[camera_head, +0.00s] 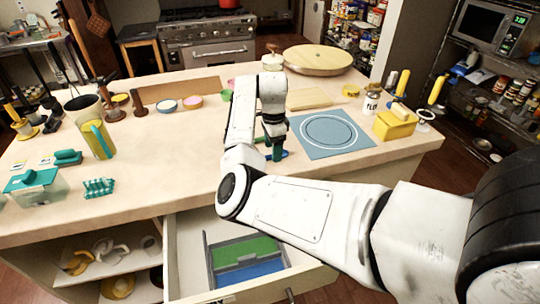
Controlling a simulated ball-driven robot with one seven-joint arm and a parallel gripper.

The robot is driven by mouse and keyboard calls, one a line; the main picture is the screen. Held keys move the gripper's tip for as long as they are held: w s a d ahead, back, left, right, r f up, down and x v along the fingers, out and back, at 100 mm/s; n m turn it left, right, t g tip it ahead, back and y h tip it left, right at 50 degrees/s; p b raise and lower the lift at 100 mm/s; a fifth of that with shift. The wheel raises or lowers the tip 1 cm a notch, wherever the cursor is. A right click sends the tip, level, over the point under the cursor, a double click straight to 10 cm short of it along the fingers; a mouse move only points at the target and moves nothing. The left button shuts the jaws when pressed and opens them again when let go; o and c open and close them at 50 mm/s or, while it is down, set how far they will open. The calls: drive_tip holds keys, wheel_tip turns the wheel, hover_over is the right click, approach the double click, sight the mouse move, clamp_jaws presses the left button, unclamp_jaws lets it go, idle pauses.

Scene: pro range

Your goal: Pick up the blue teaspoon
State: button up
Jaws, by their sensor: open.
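My gripper (275,146) points down at the island top in the middle of the view, just left of the blue mat. A small blue object (284,155), possibly the blue teaspoon, shows on the counter right beside the fingertips. It is mostly hidden by my gripper, so I cannot tell its full shape or whether the fingers touch it. A narrow green shape also shows at the fingertips. My gripper is open.
An open drawer (190,258) with a green and blue divided tray juts from the island's front. A blue mat (330,133) lies right of my gripper. A yellow butter dish (394,124) stands farther right. A pitcher (90,128) stands left. The counter's front middle-left is clear.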

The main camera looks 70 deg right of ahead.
drive_tip(key=shift+f, duration=0.95)
drive_tip(key=c, duration=1.1)
drive_tip(key=shift+r, duration=0.1)
